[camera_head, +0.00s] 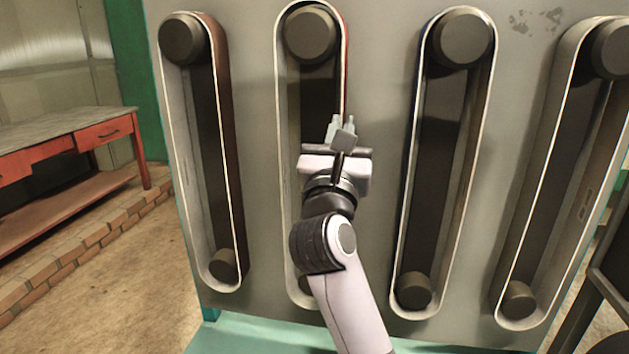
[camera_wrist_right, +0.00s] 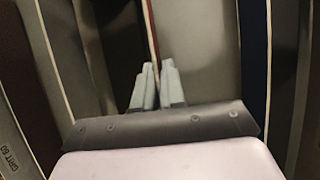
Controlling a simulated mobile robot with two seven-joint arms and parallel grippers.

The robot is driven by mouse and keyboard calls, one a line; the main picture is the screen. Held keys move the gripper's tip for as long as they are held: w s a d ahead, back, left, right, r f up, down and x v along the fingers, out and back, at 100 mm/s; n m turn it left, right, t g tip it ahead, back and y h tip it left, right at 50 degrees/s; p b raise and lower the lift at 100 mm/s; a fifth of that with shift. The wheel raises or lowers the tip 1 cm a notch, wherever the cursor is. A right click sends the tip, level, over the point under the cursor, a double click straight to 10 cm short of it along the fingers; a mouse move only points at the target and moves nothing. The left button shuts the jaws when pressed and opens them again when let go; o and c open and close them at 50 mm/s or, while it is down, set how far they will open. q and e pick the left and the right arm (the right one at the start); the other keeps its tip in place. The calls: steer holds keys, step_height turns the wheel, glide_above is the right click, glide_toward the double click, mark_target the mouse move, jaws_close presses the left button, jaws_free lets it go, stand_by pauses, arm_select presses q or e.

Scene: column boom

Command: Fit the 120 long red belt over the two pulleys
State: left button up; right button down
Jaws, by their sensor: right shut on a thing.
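A panel carries several belts, each looped around an upper and a lower pulley. The second belt from the left shows a red outer face (camera_head: 346,62) on its right run. It passes over its upper pulley (camera_head: 311,35); its lower pulley (camera_head: 303,284) is mostly hidden by my arm. My right gripper (camera_head: 341,128) is at the right run of this belt, below the upper pulley. In the right wrist view its fingers (camera_wrist_right: 158,82) are closed on the red-edged belt (camera_wrist_right: 152,32). My left gripper is not in view.
A brownish-red belt (camera_head: 222,95) is at the left. A belt with a blue edge (camera_head: 411,105) is right of my arm, and a grey belt (camera_head: 552,110) is at the far right. A red workbench (camera_head: 100,132) stands left, beyond a low brick edge (camera_head: 75,240).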

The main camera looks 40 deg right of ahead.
steer(key=shift+s+a, duration=1.2)
steer(key=shift+a, duration=0.25)
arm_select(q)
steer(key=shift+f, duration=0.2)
arm_select(e)
steer(key=shift+s+a, duration=0.8)
steer(key=shift+a, duration=0.15)
steer(key=shift+s+a, duration=0.75)
steer(key=shift+a, duration=0.2)
